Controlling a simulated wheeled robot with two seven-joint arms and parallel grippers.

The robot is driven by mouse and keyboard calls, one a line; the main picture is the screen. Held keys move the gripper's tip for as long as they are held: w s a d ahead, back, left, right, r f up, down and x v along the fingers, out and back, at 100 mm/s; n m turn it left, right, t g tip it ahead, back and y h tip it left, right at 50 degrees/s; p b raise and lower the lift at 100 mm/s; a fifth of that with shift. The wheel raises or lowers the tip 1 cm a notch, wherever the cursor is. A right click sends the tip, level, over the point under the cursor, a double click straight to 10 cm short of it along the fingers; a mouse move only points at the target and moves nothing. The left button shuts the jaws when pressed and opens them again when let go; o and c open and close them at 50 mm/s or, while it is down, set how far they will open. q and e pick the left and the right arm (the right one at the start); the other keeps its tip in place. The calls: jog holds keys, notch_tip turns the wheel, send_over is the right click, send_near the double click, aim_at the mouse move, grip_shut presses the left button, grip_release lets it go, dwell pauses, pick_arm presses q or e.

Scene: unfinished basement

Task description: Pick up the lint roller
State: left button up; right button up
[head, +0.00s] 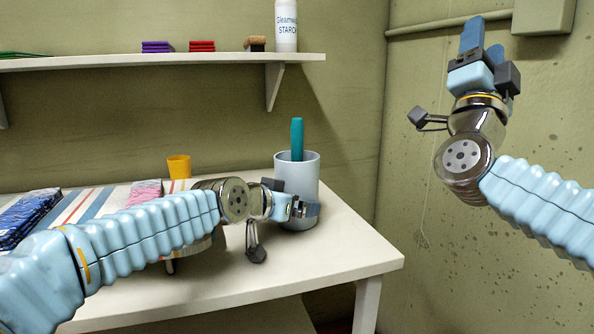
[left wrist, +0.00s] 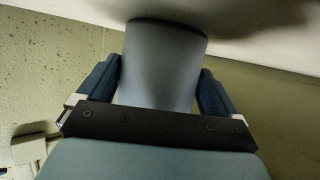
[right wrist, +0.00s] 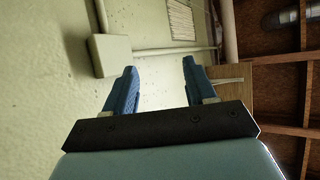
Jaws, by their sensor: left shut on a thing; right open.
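A teal handle (head: 297,139), which looks like the lint roller's, sticks upright out of a light grey-blue cup (head: 308,168) near the table's back right. The rest of it is hidden inside the cup. My left gripper (head: 303,209) is low at the cup's side, shut on the cup. In the left wrist view, the cup (left wrist: 162,65) stands between the two blue fingers of the left gripper (left wrist: 160,88); the teal handle does not show there. My right gripper (head: 474,42) is raised at the right, pointing up, open and empty; it also shows in the right wrist view (right wrist: 160,75).
The white table (head: 330,262) has a clear front right corner. A yellow cup (head: 179,167), a pink folded cloth (head: 146,192) and a dark blue packet (head: 28,215) lie left of the cup. A wall shelf (head: 180,60) holds a starch bottle (head: 286,27) above.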

notch_tip(320, 180, up, 2)
jog(key=s+m, duration=0.2)
jog(key=m+g+y, duration=0.6)
jog(key=m+y, duration=0.8)
jog(key=y, duration=0.3)
send_near(299, 145)
jog(key=shift+m+g, duration=0.3)
jog(key=x, duration=0.5)
jog(key=shift+w+a+r, duration=0.15)
jog(key=shift+w+r, duration=0.15)
jog(key=x, duration=0.5)
jog(key=shift+w, duration=0.35)
grip_shut()
